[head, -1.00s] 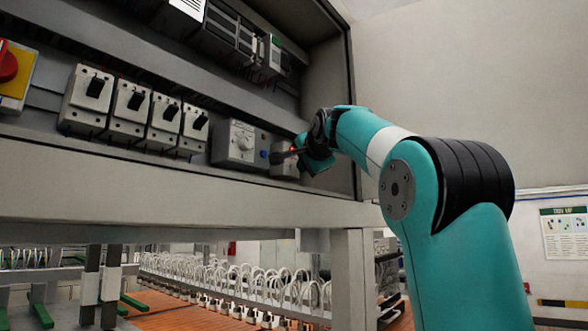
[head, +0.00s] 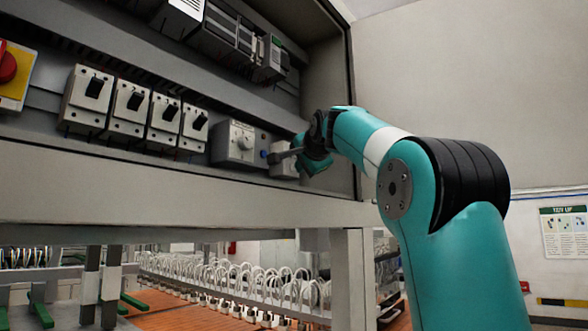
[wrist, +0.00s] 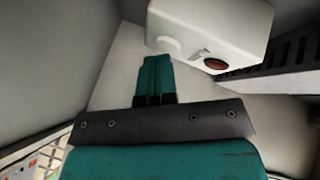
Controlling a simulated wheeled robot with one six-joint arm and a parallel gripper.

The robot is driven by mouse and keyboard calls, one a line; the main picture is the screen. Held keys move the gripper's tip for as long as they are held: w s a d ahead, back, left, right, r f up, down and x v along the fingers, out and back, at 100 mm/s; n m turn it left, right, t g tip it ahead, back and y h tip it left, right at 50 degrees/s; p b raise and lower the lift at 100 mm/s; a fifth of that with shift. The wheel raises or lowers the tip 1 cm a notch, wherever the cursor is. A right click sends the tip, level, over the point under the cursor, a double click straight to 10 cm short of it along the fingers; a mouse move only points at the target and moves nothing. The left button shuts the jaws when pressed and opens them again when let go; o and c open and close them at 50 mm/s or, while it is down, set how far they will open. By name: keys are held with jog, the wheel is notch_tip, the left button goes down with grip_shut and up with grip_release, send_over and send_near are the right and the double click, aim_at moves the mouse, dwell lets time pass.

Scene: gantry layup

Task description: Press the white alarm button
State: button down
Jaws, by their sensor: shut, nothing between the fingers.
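The white alarm button (wrist: 170,46) is a round knob on a white box (wrist: 218,22) at the top of the wrist view. Beside it on the box is a dark red lens (wrist: 215,63), which looks unlit. My gripper (wrist: 155,58) is shut and empty, its teal fingertips right by the button, slightly to its left. I cannot tell whether they touch. In the head view my gripper (head: 272,157) is in front of the small pale box (head: 284,171) at the right end of the lower row; the button is hidden there.
Several breakers (head: 128,108) stand further left, then a red knob on yellow (head: 8,68). The cabinet's side wall (head: 328,120) is close on the right.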

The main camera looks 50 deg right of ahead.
jog(key=shift+s, duration=0.7)
jog(key=shift+s+d+b, duration=0.15)
jog(key=shift+s+b, duration=0.1)
jog(key=shift+s, duration=1)
jog(key=shift+s+d+b, duration=0.1)
jog(key=shift+s+b, duration=0.15)
jog(key=shift+s, duration=1)
